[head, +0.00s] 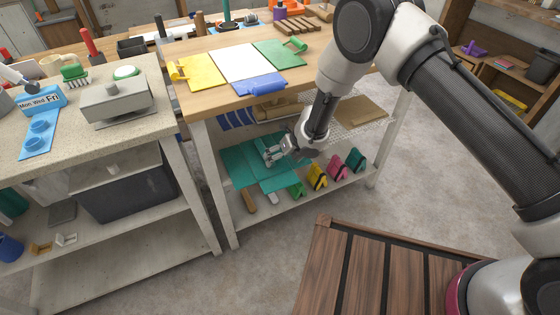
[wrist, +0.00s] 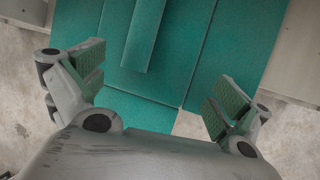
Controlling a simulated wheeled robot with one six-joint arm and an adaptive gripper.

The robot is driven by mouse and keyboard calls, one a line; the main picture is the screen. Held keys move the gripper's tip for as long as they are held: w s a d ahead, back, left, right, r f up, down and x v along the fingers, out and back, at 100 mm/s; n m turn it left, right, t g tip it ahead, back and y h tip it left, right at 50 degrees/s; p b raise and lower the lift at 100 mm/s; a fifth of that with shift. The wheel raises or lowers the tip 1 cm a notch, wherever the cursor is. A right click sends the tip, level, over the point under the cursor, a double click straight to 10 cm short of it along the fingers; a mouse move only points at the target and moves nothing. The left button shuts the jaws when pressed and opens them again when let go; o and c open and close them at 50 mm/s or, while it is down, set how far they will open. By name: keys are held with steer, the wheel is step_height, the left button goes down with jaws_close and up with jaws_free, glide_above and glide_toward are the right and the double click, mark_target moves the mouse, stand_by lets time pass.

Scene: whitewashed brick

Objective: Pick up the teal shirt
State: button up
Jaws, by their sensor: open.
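The teal shirt (head: 240,160) lies spread flat on the lower shelf of the wooden-topped bench in the head view. In the wrist view the shirt (wrist: 200,45) fills the upper middle, with a narrow folded strip lying across it. My gripper (head: 270,155) reaches in under the bench top and hovers over the shirt. In the wrist view my gripper (wrist: 155,90) is open, its two green-padded fingers wide apart on either side of the shirt's near part. Nothing is between the fingers except the cloth below. Whether the fingertips touch the cloth, I cannot tell.
Green, yellow, pink and teal clip-like items (head: 317,176) stand along the shelf to the right of the shirt. Brushes or wooden handles (head: 249,201) lie at its front edge. The bench top (head: 215,98) is above the shelf, and a white leg (head: 215,185) stands at the left.

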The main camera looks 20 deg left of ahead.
steer(key=v, duration=0.9)
steer(key=shift+r, duration=0.25)
steer(key=shift+d, duration=0.2)
